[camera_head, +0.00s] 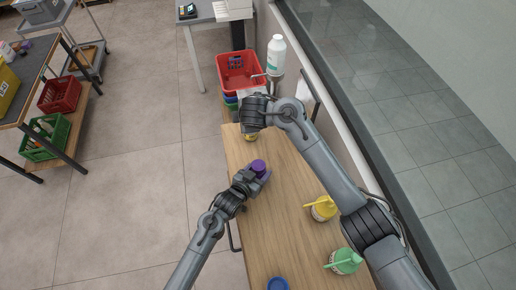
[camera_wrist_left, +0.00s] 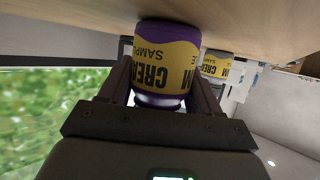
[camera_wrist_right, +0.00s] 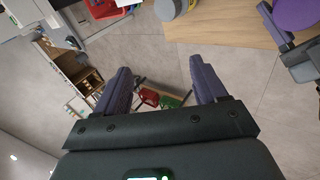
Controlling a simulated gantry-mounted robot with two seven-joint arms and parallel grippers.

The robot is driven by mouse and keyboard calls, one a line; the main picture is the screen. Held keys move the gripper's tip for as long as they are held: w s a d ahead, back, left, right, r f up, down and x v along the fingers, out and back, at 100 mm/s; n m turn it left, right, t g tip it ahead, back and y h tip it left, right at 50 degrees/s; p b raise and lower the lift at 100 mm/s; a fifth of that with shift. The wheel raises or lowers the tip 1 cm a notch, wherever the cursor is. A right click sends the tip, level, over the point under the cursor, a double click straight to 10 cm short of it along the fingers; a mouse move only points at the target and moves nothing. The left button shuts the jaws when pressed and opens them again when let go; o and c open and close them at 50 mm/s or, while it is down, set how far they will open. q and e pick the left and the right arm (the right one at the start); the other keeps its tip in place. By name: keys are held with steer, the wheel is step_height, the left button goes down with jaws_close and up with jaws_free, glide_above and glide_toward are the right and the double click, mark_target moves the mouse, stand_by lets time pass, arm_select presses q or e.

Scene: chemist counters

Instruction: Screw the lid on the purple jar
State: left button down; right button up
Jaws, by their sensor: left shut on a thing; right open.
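The purple jar (camera_head: 258,166) stands on the wooden counter near its left edge, with a smooth purple top showing. In the left wrist view its body (camera_wrist_left: 165,55) has a yellow cream label and appears upside down. My left gripper (camera_head: 253,181) is shut on the jar from the side, with a finger on each side. The purple round top also shows in the right wrist view (camera_wrist_right: 297,12). I cannot tell whether that top is a separate lid or how it is seated. My right gripper (camera_wrist_right: 160,75) is open and empty, beyond the jar in the head view.
A second cream jar (camera_head: 250,136) with a grey top (camera_wrist_right: 168,6) stands behind. A yellow pump bottle (camera_head: 322,209), a green pump bottle (camera_head: 345,262) and a blue round item (camera_head: 277,284) are on the right and near counter. A red basket (camera_head: 240,72) and white bottle (camera_head: 276,52) are beyond.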

steer(key=n, duration=0.1)
steer(key=n+g+h, duration=0.2)
steer(key=n+g, duration=0.5)
steer(key=n, duration=0.1)
glide_above(258, 164)
steer(key=w, duration=0.2)
steer(key=f, duration=0.4)
steer(key=shift+s+f, duration=0.2)
steer(key=shift+f, duration=0.15)
steer(key=shift+s+f+n+g, duration=0.3)
steer(key=shift+s+n, duration=0.1)
steer(key=shift+s, duration=0.35)
steer(key=shift+s+f, duration=0.1)
steer(key=shift+f, duration=3.85)
steer(key=c, duration=1.1)
steer(key=m, duration=0.7)
